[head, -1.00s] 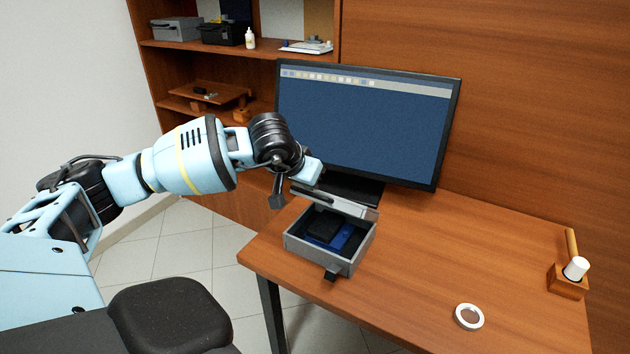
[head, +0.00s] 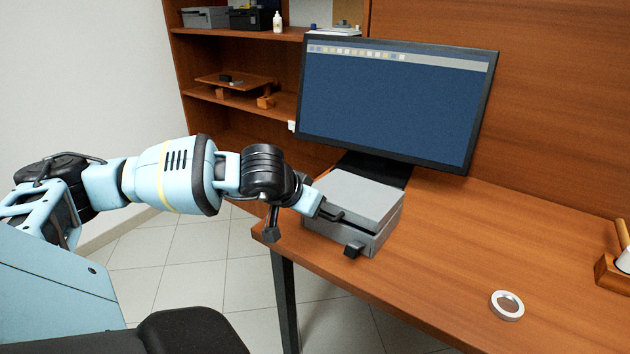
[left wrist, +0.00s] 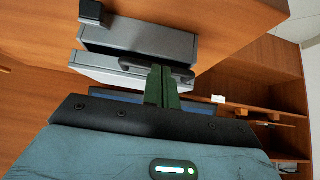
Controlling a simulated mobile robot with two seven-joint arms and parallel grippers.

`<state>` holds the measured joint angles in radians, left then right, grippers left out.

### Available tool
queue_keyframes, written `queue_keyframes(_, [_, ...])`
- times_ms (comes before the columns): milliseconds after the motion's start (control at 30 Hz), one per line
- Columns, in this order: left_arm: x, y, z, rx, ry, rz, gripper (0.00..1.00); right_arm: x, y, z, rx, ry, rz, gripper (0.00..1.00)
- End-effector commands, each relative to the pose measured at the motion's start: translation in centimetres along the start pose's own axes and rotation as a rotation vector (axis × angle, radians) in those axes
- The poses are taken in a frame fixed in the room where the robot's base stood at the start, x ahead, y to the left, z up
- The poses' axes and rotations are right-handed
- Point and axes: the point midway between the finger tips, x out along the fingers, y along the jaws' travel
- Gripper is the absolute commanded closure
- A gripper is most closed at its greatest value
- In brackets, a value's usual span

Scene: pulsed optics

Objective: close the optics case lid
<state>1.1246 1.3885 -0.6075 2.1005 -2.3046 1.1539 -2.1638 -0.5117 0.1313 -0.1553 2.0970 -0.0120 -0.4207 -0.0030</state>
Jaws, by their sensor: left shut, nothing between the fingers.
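The grey optics case (head: 378,243) stands near the front left edge of the desk, with a black latch block (head: 353,250) on its front. Its lid (head: 362,195) is swung down over the box and hides the inside. A dark gap shows between lid and body in both views, so the lid is not flush. My left gripper (head: 334,212) is shut and empty at the lid's front left edge. In the left wrist view its fingers (left wrist: 162,72) overlap the dark lid handle (left wrist: 180,70); I cannot tell whether they touch it. My right gripper is not in view.
A monitor (head: 395,100) stands close behind the case. A ring-shaped optic (head: 507,305) lies on the desk at front right, and a wooden holder (head: 613,274) stands at the right edge. The desk between is clear. Shelves (head: 235,95) stand behind left.

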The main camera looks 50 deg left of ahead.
Motion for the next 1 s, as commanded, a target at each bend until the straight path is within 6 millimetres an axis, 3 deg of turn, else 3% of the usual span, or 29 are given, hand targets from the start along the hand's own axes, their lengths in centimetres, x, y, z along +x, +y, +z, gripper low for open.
queue_keyframes(33, [0.9, -0.1, 1.0, 0.004, 0.015, -0.003, 1.0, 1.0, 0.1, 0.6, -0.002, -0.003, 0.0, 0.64])
queue_keyframes(233, [2.0, -0.1, 2.2, 0.004, 0.091, -0.003, 1.0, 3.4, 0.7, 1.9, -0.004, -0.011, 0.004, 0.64])
queue_keyframes(533, [0.9, 0.0, 1.5, 0.0, 0.092, -0.001, 1.0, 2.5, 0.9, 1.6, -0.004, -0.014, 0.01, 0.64])
queue_keyframes(1000, [-5.0, -0.1, 2.0, 0.003, 0.095, -0.003, 1.0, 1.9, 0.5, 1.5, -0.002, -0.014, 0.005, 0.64])
